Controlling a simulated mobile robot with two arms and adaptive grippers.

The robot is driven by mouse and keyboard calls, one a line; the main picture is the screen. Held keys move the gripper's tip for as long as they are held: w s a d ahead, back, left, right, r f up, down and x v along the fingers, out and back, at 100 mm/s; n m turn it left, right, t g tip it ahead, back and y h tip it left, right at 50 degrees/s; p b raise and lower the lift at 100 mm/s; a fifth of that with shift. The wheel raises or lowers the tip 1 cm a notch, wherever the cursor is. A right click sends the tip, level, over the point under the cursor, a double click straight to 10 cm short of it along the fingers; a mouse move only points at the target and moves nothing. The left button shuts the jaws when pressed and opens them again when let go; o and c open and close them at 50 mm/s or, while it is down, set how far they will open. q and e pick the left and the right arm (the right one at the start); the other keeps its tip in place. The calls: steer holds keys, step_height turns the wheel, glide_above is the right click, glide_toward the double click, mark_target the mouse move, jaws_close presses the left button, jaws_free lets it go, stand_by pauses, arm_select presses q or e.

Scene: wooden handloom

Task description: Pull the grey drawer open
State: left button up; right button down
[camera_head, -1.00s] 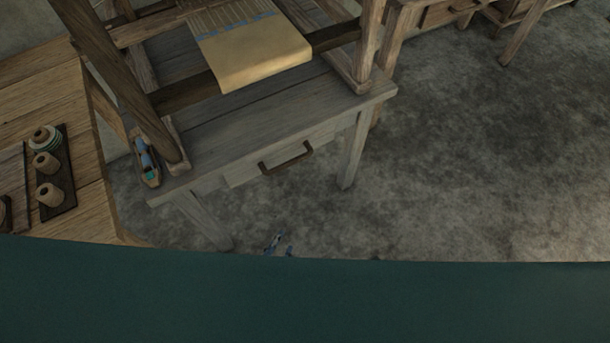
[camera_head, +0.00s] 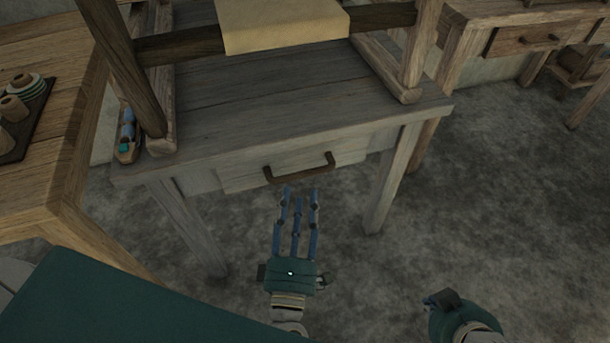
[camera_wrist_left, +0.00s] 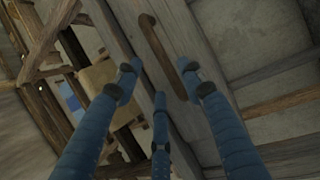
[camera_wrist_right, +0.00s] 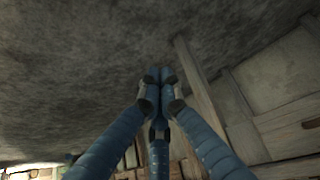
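The grey drawer (camera_head: 237,180) sits under the top of the grey wooden table, and its front looks about flush with the table. Its dark brown bar handle (camera_head: 300,170) runs across the front. My left gripper (camera_head: 298,194) is open and empty, its blue fingers pointing at the handle from just below it. In the left wrist view the handle (camera_wrist_left: 163,45) lies beyond the spread fingers (camera_wrist_left: 160,85); I cannot tell whether any finger touches it. My right gripper (camera_head: 432,300) is low at the right, away from the drawer; its fingertips (camera_wrist_right: 160,76) are together with nothing between them.
The loom frame (camera_head: 130,65) stands on the grey table (camera_head: 270,95). A shuttle (camera_head: 127,135) lies at the table's left edge. A wooden bench (camera_head: 45,165) with a tray of spools (camera_head: 12,108) is at the left. Another drawer table (camera_head: 520,15) stands back right. Floor at right is clear.

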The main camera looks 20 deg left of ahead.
mark_target(303, 177)
arm_select(q)
steer(key=x, duration=0.7)
steer(key=shift+w, duration=0.3)
arm_select(e)
steer(key=shift+w+a+r+t, duration=0.2)
steer(key=shift+w+r+t, duration=0.1)
steer(key=shift+w, duration=0.3)
steer(key=shift+w+a+r+t, duration=0.15)
steer(key=shift+w+r+t, duration=0.1)
steer(key=shift+w, duration=0.3)
arm_select(q)
jaws_close()
